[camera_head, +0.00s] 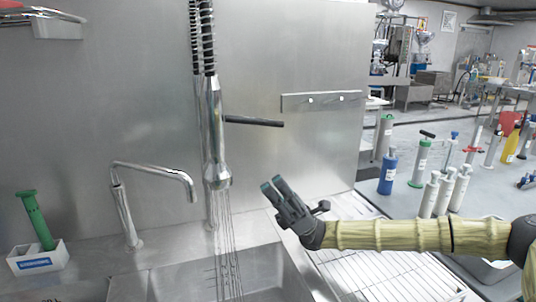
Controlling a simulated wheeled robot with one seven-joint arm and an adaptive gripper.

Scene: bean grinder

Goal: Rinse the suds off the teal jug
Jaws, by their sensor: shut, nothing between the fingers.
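My gripper (272,187) is shut and empty, to the right of the spray head (216,140) and apart from it. The spray head hangs below a coiled spring, with a dark lever (254,121) sticking out to its right. Thin streams of water (226,240) fall from it into the steel sink (272,262). Only the back part of the sink shows, and its lower part is cut off by the picture edge. I do not see the teal jug or any suds in this view.
A curved tap (155,170) stands left of the spray. A green-handled tool (37,220) stands in a white holder (38,258) at far left. A wire drainboard (385,264) lies under my arm. Several bottles, including a blue one (388,174), stand on the right counter.

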